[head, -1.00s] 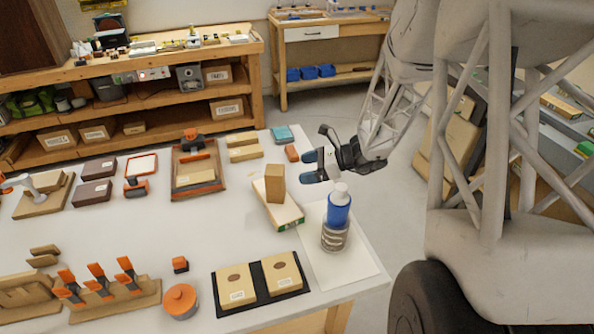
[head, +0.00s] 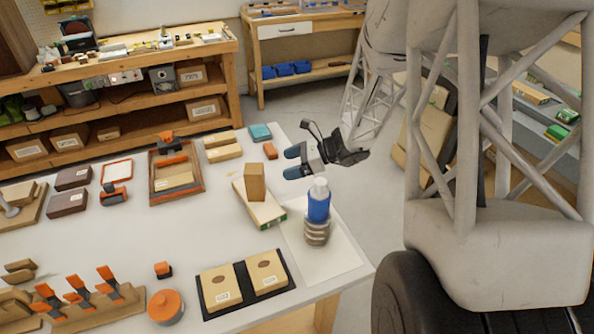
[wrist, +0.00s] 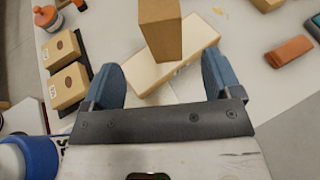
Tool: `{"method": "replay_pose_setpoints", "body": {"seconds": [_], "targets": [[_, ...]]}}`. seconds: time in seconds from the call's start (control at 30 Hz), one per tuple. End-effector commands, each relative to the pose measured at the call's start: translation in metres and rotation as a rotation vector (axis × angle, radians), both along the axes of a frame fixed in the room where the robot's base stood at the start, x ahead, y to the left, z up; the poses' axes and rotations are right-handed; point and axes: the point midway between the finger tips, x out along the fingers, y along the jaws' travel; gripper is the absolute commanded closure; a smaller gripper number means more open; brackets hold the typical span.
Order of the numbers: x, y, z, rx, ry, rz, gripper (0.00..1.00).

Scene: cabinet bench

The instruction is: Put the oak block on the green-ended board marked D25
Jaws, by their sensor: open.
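The oak block (head: 255,182) is a plain tan block standing upright on the pale board (head: 258,207). A green end shows on the board at its near right; the D25 marking is too small to read. My gripper (head: 293,162), with blue fingers, is open and empty, to the right of the block and apart from it. In the wrist view, the block (wrist: 160,28) stands ahead of the open gripper (wrist: 166,78), between the directions of the two fingers, with the board (wrist: 192,48) under it. The green end is not visible there.
A blue bottle with a white cap (head: 318,205) stands close below my gripper, near the table's right edge. A black tray (head: 246,284) with two tan blocks lies at the front. An orange block (head: 270,152) and a teal block (head: 260,132) lie behind.

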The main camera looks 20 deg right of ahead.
Motion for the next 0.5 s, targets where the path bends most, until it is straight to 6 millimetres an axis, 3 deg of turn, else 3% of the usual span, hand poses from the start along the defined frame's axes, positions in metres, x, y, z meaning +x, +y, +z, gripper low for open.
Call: {"method": "replay_pose_setpoints", "body": {"seconds": [0.27,0.5], "targets": [[-0.021,0.021,0.024,-0.096,-0.057,0.116,0.16],[-0.065,0.054,0.061,-0.284,-0.173,0.343,0.16]]}}
